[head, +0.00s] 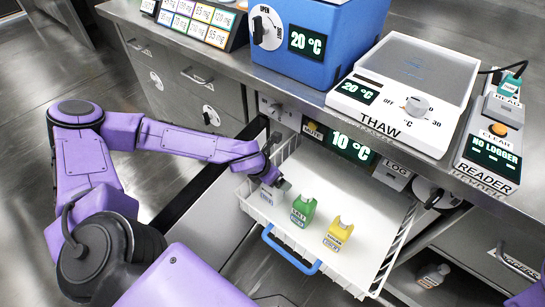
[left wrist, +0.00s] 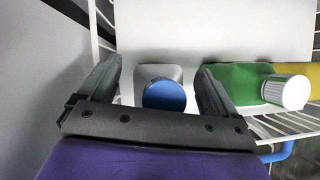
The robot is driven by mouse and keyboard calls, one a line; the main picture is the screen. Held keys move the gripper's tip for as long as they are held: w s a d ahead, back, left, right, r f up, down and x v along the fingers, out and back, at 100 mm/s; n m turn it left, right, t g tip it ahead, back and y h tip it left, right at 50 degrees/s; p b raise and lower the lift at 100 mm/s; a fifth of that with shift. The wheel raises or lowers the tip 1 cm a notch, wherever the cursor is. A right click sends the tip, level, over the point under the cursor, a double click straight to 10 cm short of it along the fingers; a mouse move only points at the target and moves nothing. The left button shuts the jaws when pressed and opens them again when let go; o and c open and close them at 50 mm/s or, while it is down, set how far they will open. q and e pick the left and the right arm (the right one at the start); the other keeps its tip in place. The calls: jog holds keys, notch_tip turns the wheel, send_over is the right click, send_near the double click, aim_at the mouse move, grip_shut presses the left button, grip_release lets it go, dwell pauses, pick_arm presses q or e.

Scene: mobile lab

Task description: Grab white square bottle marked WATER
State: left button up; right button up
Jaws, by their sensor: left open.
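A white square bottle (head: 272,197) stands in the left part of the pulled-out white drawer basket, largely hidden by my left gripper (head: 276,180). Its label is too small to read clearly. In the left wrist view the bottle (left wrist: 150,74) shows a blue cap (left wrist: 165,95) and sits between the two spread fingers of my left gripper (left wrist: 160,78). The gripper is open, with a gap to the bottle on each side. My right gripper is out of view.
A green bottle (head: 303,210) and a yellow bottle (head: 338,234) stand to the right in the basket (head: 350,190). The green one is close to the right finger. The blue drawer handle (head: 290,252) is in front. The counter with the THAW device (head: 405,85) overhangs behind.

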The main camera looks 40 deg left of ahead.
pick_arm(q)
grip_shut()
jog(key=shift+r, duration=0.1)
